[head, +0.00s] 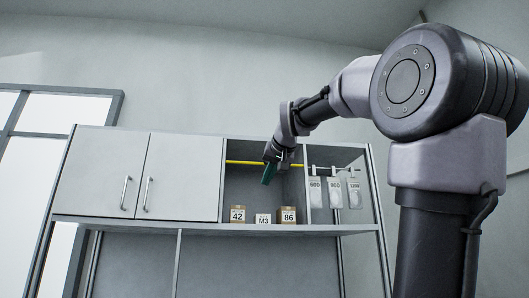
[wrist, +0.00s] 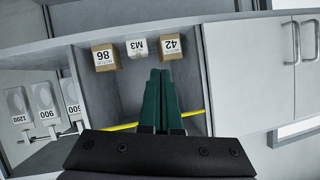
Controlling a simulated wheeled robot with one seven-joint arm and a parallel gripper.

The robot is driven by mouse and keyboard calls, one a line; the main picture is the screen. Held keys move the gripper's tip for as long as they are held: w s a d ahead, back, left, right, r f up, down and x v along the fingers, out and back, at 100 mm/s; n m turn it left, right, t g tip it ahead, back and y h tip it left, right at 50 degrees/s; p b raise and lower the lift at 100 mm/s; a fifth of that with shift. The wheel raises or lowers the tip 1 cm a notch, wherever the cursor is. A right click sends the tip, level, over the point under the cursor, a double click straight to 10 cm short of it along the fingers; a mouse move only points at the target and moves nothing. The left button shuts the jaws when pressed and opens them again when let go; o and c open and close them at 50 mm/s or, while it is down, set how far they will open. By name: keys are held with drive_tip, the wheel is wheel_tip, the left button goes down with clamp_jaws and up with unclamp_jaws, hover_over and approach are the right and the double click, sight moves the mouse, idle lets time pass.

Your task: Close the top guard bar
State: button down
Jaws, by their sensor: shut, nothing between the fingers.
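The top guard bar is a thin yellow bar (head: 242,162) across the upper part of the open middle compartment. In the head view it runs from side to side, nearly level. In the wrist view the yellow bar (wrist: 193,113) shows on both sides of my fingers, and its middle is hidden behind them. My gripper (head: 267,180) is in front of this compartment, its green fingers pointing down and inward. In the wrist view my gripper (wrist: 158,75) has its two fingers together, with nothing held. I cannot tell whether it touches the bar.
Boxes marked 42 (head: 238,215), M3 (head: 263,219) and 86 (head: 287,215) stand on the compartment floor. Hanging tags, including 600 (head: 315,190), are in the right compartment. Closed double doors (head: 138,176) with handles are at left.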

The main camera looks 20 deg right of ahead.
drive_tip(key=w+d+r+t+h, duration=0.1)
drive_tip(key=d+r+t, duration=0.1)
drive_tip(key=r, duration=0.7)
drive_tip(key=w+d+r+t+h, duration=0.1)
drive_tip(key=d+r+h, duration=0.1)
drive_tip(key=r, duration=0.8)
drive_tip(key=w+d+f, duration=0.2)
drive_tip(key=w+f, duration=0.2)
drive_tip(key=w, duration=0.6)
drive_tip(key=shift+d+f, duration=0.2)
drive_tip(key=shift+f, duration=0.15)
wheel_tip(320, 180, down, 20)
drive_tip(key=shift+r, duration=0.15)
